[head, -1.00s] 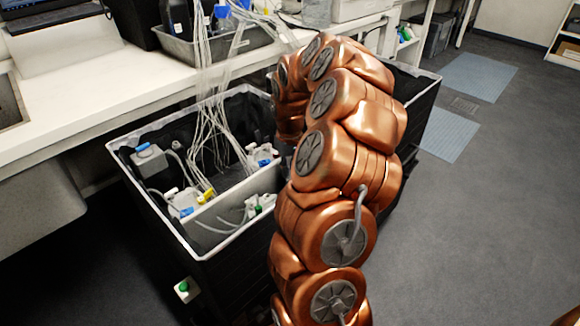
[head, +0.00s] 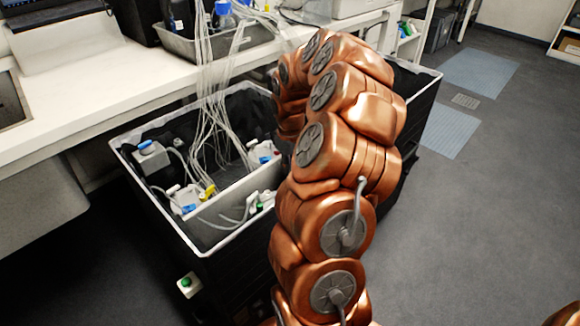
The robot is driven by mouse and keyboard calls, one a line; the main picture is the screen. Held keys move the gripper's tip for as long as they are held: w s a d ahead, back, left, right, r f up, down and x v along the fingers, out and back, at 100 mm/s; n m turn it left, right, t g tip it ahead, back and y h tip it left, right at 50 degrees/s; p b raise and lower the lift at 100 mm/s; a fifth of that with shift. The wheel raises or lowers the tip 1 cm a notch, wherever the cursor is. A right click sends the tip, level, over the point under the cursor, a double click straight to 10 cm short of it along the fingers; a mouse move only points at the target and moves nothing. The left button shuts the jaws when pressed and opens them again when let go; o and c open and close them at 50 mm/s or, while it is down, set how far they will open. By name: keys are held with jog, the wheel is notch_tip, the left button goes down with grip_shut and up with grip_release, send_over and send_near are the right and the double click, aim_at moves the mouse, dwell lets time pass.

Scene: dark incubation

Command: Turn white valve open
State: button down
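Inside the black bin with a pale rim (head: 228,245) are several small white or grey containers with coloured fittings and tubing. One container (head: 184,205) has blue and yellow fittings. Another (head: 262,155), with a blue fitting, sits by my arm. A grey box (head: 150,160) with a blue top is at the left. Small white and green fittings (head: 260,205) are near the front. I cannot tell which piece is the white valve. My copper-coloured arm rises at the centre and bends down over the bin's right part. My gripper is hidden behind it.
Clear tubes (head: 203,110) hang from the bench into the bin. The white bench (head: 90,85) runs behind, with a grey tray (head: 225,42) on it. A green button (head: 186,283) is on the bin's front. Open floor (head: 480,210) lies to the right.

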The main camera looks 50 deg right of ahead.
jog(key=c, duration=1.5)
grip_release()
jog(key=shift+o, duration=0.2)
jog(key=shift+r, duration=0.1)
notch_tip(320, 180, up, 12)
